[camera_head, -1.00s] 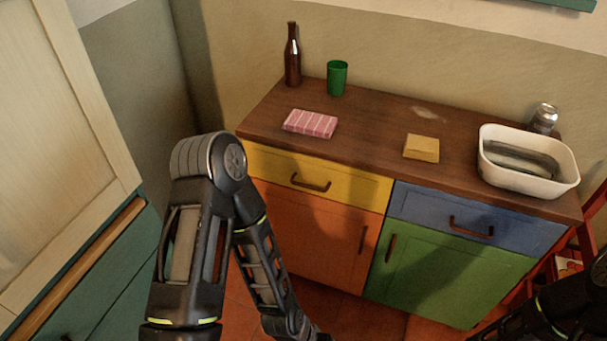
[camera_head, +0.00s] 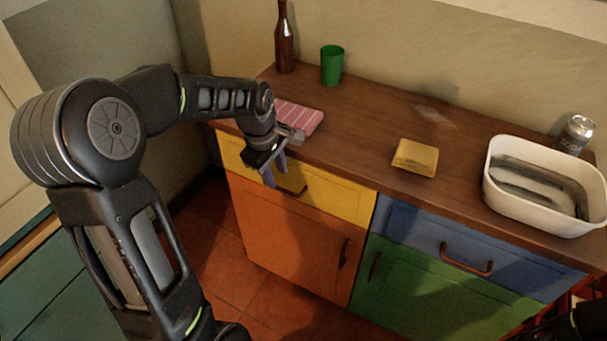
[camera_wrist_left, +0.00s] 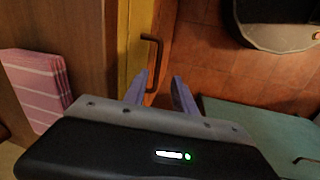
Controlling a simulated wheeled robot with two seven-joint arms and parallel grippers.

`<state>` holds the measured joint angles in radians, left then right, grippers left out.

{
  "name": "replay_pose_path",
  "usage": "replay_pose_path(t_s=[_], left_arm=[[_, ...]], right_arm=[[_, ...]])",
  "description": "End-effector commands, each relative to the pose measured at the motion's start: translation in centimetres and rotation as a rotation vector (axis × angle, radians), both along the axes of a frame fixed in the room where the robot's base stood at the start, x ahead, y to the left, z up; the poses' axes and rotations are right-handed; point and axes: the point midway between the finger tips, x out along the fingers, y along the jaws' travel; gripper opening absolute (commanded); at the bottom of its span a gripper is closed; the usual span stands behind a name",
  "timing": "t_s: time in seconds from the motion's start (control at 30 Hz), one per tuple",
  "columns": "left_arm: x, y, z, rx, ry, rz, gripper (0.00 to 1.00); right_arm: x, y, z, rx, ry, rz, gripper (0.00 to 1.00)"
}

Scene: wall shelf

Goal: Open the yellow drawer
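The yellow drawer (camera_head: 338,197) is at the upper left of the cabinet and looks closed, its front flush with the cabinet. Its dark bar handle (camera_head: 294,190) is partly hidden by my left gripper (camera_head: 275,171). My left gripper is open, fingers pointing down in front of the drawer. In the left wrist view, the handle (camera_wrist_left: 155,58) stands out from the yellow front (camera_wrist_left: 140,32), just ahead of and roughly between the parted fingers (camera_wrist_left: 160,92). I cannot tell whether they touch it. Only part of my right arm shows at the lower right corner; its gripper is out of view.
On the wooden top (camera_head: 357,137) are a bottle (camera_head: 284,45), a green cup (camera_head: 332,65), a pink striped item (camera_head: 300,116), a yellow block (camera_head: 415,157), a white basin (camera_head: 545,215) and a can (camera_head: 575,134). An orange door (camera_head: 290,240) is below the drawer. Floor in front is clear.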

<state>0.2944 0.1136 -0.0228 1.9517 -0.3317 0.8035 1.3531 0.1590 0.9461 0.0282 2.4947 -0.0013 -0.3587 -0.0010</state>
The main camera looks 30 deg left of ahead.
Motion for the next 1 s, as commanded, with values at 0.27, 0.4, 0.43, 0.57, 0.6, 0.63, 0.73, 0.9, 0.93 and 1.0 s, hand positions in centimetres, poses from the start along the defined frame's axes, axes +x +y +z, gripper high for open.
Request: replay_pose_path(t_s=[0.27,0.4,0.43,0.57,0.6,0.63,0.73,0.9,0.93,1.0], left_arm=[[-0.7,1.7,2.0,0.011,0.006,0.091,0.33],[-0.6,1.6,1.9,0.011,0.006,0.09,0.33],[-0.6,1.6,1.8,0.011,0.006,0.089,0.33],[-0.5,1.6,1.0,0.01,0.007,0.088,0.33],[-0.4,1.6,0.6,0.009,0.009,0.087,0.33],[-0.4,1.6,0.2,0.009,0.01,0.087,0.33],[-0.2,1.6,-1.3,0.008,0.011,0.087,0.33],[0.4,1.6,-3.9,0.01,0.009,0.086,0.33],[0.5,1.6,-4.3,0.009,0.009,0.087,0.33],[0.7,1.6,-5.0,0.009,0.008,0.088,0.33]], right_arm=[[-0.1,0.0,-0.2,0.0,0.001,0.002,0.36],[-0.1,0.0,-0.2,0.0,0.001,0.002,0.36],[-0.1,0.0,-0.2,0.0,0.001,0.002,0.36],[-0.1,0.0,-0.2,0.0,0.001,0.001,0.36],[-0.1,0.0,-0.3,0.0,0.001,0.001,0.36],[-0.1,0.0,-0.3,0.0,0.001,0.001,0.36],[-0.1,0.0,-0.3,0.0,0.001,0.001,0.36],[0.0,0.0,-0.4,0.0,0.001,0.001,0.36],[0.0,0.0,-0.4,0.0,0.001,0.001,0.36],[0.0,0.0,-0.4,0.0,0.001,0.001,0.36]])
